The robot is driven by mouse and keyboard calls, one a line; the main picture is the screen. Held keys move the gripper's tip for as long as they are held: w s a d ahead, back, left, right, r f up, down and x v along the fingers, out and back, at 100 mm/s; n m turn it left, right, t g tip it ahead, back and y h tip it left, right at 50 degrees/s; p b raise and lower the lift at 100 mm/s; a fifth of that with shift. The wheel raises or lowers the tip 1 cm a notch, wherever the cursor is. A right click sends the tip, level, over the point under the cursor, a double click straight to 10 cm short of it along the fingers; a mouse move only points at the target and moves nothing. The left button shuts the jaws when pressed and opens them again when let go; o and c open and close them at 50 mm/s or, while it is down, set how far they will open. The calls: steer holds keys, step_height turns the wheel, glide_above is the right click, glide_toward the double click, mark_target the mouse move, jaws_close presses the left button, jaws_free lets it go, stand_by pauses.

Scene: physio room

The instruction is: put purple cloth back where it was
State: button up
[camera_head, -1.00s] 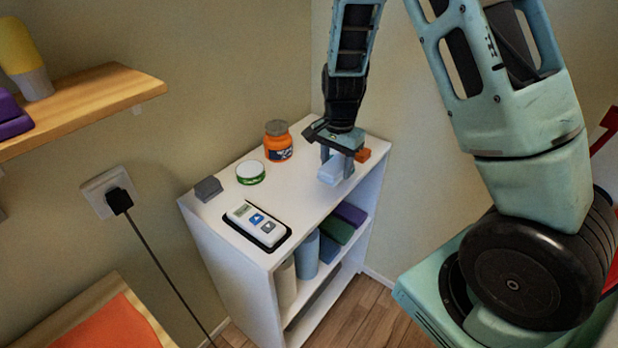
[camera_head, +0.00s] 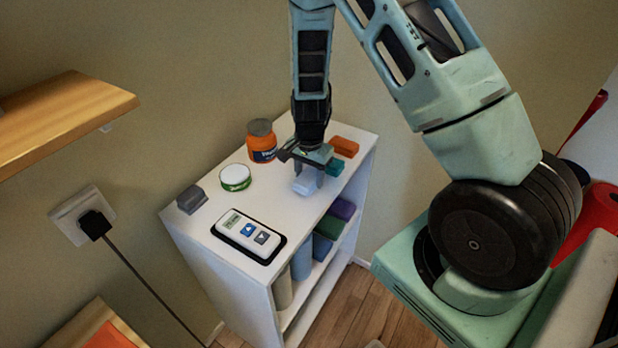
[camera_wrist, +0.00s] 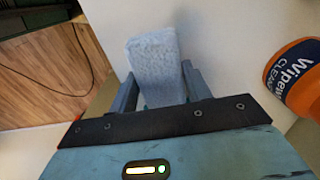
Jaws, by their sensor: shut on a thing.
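A folded purple cloth (camera_head: 342,209) lies on the upper inner shelf of the white cabinet, on top of or behind a green one. My gripper (camera_head: 307,178) is above the cabinet top, near its right end, pointing down. It is shut on a pale blue, fuzzy block (camera_head: 305,184), which also shows between the fingers in the wrist view (camera_wrist: 155,65). The block is close to the cabinet top; I cannot tell whether it touches. The purple cloth is not in the wrist view.
The white cabinet (camera_head: 205,232) top holds an orange jar (camera_head: 262,142), a green-white tin (camera_head: 235,178), a grey block (camera_head: 191,199), a remote-like device (camera_head: 248,236), an orange block (camera_head: 344,146) and a teal block (camera_head: 336,167). A wooden wall shelf (camera_head: 70,112) juts out at left.

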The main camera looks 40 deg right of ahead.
steer(key=shift+f, duration=0.8)
steer(key=shift+f, duration=0.15)
steer(key=o, duration=1)
steer(key=shift+o, duration=0.2)
